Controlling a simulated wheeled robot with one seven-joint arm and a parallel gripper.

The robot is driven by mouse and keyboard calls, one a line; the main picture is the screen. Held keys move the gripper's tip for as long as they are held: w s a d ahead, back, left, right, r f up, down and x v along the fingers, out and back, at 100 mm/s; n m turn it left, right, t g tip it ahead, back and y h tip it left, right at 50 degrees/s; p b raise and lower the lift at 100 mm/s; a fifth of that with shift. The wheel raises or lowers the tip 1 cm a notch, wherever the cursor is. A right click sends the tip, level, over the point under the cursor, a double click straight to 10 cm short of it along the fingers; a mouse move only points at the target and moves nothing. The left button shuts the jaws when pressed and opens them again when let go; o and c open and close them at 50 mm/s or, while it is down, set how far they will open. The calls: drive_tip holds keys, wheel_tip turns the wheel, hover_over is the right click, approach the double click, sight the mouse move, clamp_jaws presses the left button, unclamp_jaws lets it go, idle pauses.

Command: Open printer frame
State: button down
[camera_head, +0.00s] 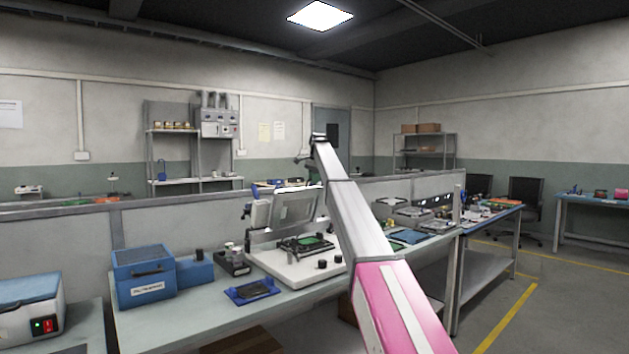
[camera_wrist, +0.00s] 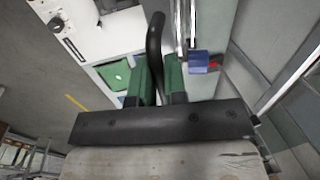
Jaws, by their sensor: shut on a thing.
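The printer (camera_head: 272,264) stands on the bench with a white base and two black knobs at its front. Its frame (camera_head: 298,208) is a grey rectangular panel, tilted up steeply above the base. A green board (camera_head: 318,243) lies on a black fixture under it. My gripper (camera_head: 306,168) is at the frame's upper edge, partly hidden by my arm. In the wrist view my green fingers (camera_wrist: 159,82) are shut on a black curved handle (camera_wrist: 154,40). Where the handle joins the frame is hard to see.
A blue box (camera_head: 143,275) and a blue tray (camera_head: 252,291) stand left of the printer. Dark containers (camera_head: 233,262) sit close beside it. A low grey partition (camera_head: 180,220) runs behind the bench. More equipment (camera_head: 405,212) stands to the right.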

drive_tip(key=shift+w+a, duration=0.3)
drive_tip(key=shift+w, duration=0.05)
drive_tip(key=c, duration=1.2)
unclamp_jaws()
drive_tip(key=shift+a, duration=0.1)
drive_tip(key=shift+o, duration=0.2)
drive_tip(key=shift+r, duration=0.15)
drive_tip(key=shift+s+d+r, duration=0.1)
drive_tip(key=shift+d+r, duration=0.1)
drive_tip(key=shift+r, duration=0.1)
wheel_tip(320, 180, up, 10)
drive_tip(key=s, duration=0.1)
drive_tip(key=shift+s+d, duration=0.2)
drive_tip(key=shift+d, duration=0.25)
drive_tip(key=shift+f, duration=0.15)
